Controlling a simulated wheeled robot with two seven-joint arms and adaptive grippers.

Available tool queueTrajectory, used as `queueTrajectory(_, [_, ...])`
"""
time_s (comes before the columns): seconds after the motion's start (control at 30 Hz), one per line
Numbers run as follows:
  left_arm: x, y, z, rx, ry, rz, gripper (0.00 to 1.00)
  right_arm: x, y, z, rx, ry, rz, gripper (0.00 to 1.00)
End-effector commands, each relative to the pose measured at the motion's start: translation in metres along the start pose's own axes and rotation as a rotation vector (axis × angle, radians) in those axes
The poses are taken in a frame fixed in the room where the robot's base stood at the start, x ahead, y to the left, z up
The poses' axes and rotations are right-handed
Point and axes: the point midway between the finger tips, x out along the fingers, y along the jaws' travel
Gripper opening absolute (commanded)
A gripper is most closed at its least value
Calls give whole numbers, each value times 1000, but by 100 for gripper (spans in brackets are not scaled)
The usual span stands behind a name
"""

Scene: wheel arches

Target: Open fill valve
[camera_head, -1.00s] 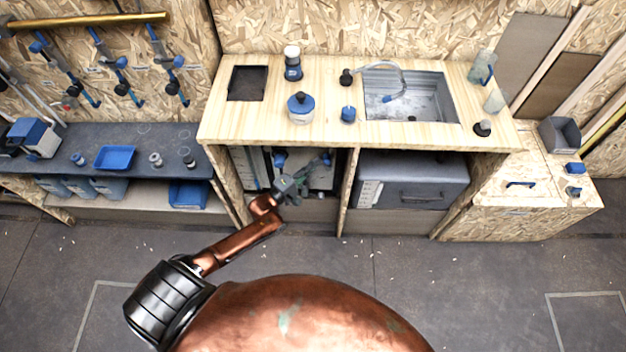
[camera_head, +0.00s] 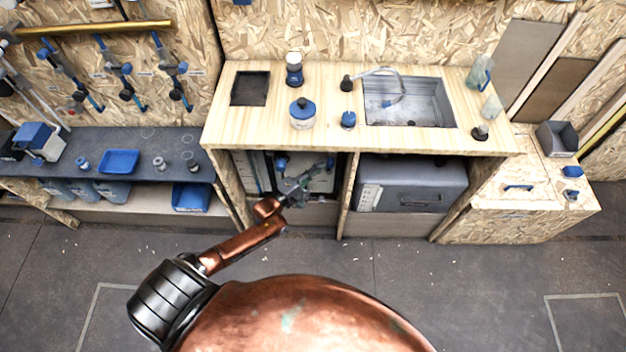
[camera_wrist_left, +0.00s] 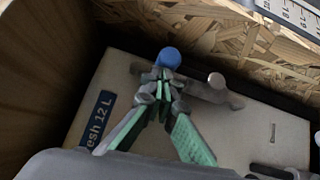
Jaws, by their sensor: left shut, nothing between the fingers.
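In the left wrist view a pale tank (camera_wrist_left: 246,131) marked "esh 12 L" sits in the compartment. A blue rounded knob (camera_wrist_left: 169,57) and a grey metal fitting (camera_wrist_left: 210,90) show in front of it; I take these for the fill valve. My left gripper (camera_wrist_left: 163,78) is shut and empty, its fingertips right by the knob; I cannot tell whether they touch. In the head view my left gripper (camera_head: 327,167) reaches into the open left bay under the counter, in front of the pale tank. A blue part (camera_head: 281,161) shows left of it. My right gripper is out of view.
The wooden counter (camera_head: 225,125) with a sink (camera_head: 420,108) is above the bay. A divider (camera_head: 348,190) and a grey box (camera_head: 412,180) stand right of it. A dark bench (camera_head: 130,140) is at the left. The floor in front is clear.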

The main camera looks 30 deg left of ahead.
Motion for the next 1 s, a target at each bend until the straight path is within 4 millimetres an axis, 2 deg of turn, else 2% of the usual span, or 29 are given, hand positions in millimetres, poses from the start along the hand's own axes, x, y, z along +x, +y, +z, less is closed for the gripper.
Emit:
queueTrajectory(0.23, [-24,1,-32,5,1,-5,0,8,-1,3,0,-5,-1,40])
queueTrajectory(0.4, [-64,6,-27,0,-2,-4,0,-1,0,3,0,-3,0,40])
queueTrajectory(0.63, [-101,9,-25,0,-7,-3,0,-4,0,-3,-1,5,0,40])
queueTrajectory(0.8, [-115,10,-25,0,-6,-1,0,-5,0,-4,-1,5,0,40])
queueTrajectory(1.0, [-118,10,-26,0,-5,-1,0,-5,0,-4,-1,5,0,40])
